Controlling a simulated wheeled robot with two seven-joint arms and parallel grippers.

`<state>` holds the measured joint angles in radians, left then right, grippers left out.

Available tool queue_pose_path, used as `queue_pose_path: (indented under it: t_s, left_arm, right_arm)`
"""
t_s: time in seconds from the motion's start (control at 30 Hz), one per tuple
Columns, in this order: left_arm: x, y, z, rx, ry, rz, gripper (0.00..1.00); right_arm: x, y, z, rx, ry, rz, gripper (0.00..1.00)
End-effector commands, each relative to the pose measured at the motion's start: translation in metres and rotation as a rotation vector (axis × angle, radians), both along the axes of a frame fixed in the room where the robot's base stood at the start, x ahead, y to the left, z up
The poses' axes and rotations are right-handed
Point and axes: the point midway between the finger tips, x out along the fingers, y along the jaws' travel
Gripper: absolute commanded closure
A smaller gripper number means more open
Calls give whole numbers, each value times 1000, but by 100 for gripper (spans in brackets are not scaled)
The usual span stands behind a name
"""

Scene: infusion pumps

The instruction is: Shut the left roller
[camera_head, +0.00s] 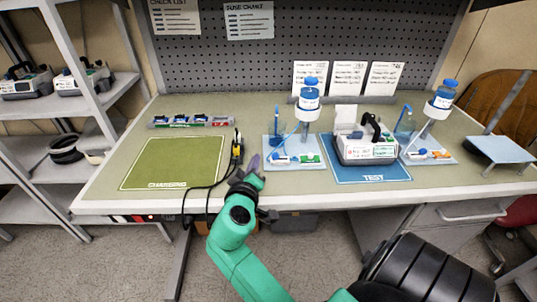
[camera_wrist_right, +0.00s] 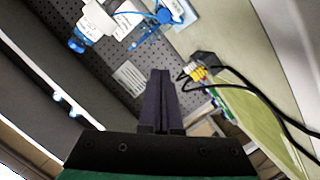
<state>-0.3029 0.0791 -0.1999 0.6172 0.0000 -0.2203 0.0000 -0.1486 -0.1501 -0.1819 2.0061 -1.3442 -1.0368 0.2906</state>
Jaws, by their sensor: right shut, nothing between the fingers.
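The left infusion set stands on a light blue tray (camera_head: 312,166) near the middle of the bench, with a blue-capped bottle (camera_head: 309,95) on a stand. A small white and green piece (camera_head: 306,160) lies on that tray with thin tubing; I cannot make out the roller or its setting. My right gripper (camera_head: 252,164) is shut and empty, just left of the tray at the bench's front edge. Its dark fingers (camera_wrist_right: 162,99) are together in the right wrist view, where a bottle (camera_wrist_right: 97,20) and blue tubing show beyond them. My left gripper is not in view.
A black and yellow plug with a cable (camera_head: 237,149) is close left of my right gripper, beside the green charging mat (camera_head: 170,164). A pump (camera_head: 366,148) stands on the blue test mat. A second infusion set (camera_head: 428,152) is at the right.

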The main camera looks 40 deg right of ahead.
Motion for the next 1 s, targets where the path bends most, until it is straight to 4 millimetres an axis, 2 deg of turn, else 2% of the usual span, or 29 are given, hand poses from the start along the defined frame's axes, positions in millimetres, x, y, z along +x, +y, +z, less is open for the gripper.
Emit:
queue_pose_path:
  t_s: [0.03,0.33,0.4,0.57,1.0]
  left_arm:
    - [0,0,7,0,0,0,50]
    - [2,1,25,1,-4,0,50]
    - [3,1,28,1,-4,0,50]
    - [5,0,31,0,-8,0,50]
    - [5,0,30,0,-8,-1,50]
  right_arm:
    - [7,-7,3,-3,1,1,100]
    - [51,-56,-9,-2,1,0,100]
    - [43,-63,-22,-2,8,0,100]
    - [34,-74,-37,-1,3,0,100]
    - [30,-79,-42,0,2,0,100]
